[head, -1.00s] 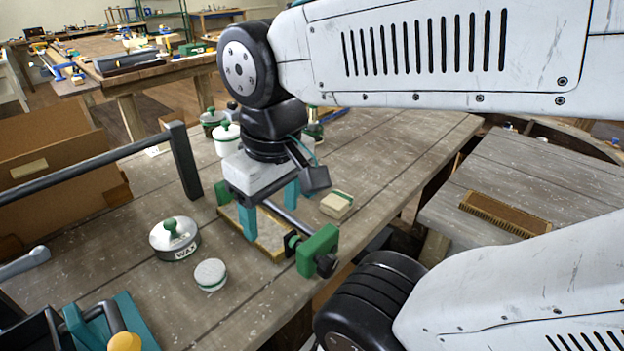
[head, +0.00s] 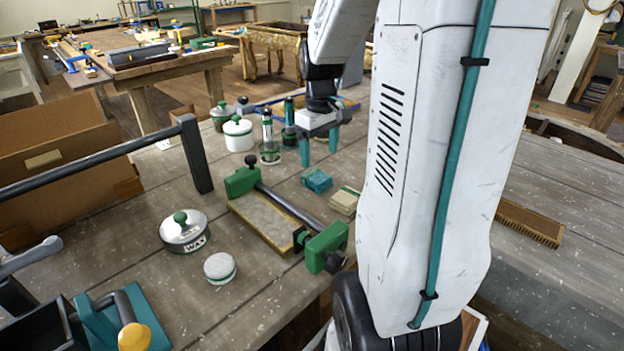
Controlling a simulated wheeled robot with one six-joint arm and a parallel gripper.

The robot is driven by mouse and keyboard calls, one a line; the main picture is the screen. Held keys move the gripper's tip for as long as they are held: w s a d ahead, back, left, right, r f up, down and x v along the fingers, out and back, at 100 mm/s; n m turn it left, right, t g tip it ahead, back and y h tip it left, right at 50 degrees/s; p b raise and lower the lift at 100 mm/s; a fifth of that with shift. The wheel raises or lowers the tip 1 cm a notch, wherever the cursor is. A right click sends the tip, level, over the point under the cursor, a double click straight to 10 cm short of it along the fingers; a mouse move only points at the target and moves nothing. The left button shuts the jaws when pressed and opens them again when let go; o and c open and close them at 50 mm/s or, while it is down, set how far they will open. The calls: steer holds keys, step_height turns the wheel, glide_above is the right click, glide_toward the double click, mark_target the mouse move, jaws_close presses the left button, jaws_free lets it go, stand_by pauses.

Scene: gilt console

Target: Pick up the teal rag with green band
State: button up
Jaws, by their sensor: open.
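The teal rag (head: 316,180) is a small folded teal bundle lying on the wooden bench. Its green band is hard to tell at this size. My gripper (head: 319,156) points down with its two teal fingers apart and nothing between them. In the picture it is just above the rag, over or slightly behind it; the exact height gap cannot be told. The rag looks uncovered.
A cream rag with a green band (head: 345,201) lies close beside the teal one. A green-ended clamp bar over a pale board (head: 262,221) stands in front. Glass-and-green bottles (head: 270,148) and a white lidded jar (head: 238,135) are behind left. A wax tin (head: 185,234) is at left.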

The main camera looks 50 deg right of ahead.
mark_target(317, 176)
steer(key=f, duration=0.4)
steer(key=a+f, duration=0.1)
steer(key=f, duration=0.1)
steer(key=shift+f, duration=0.15)
steer(key=c, duration=1.1)
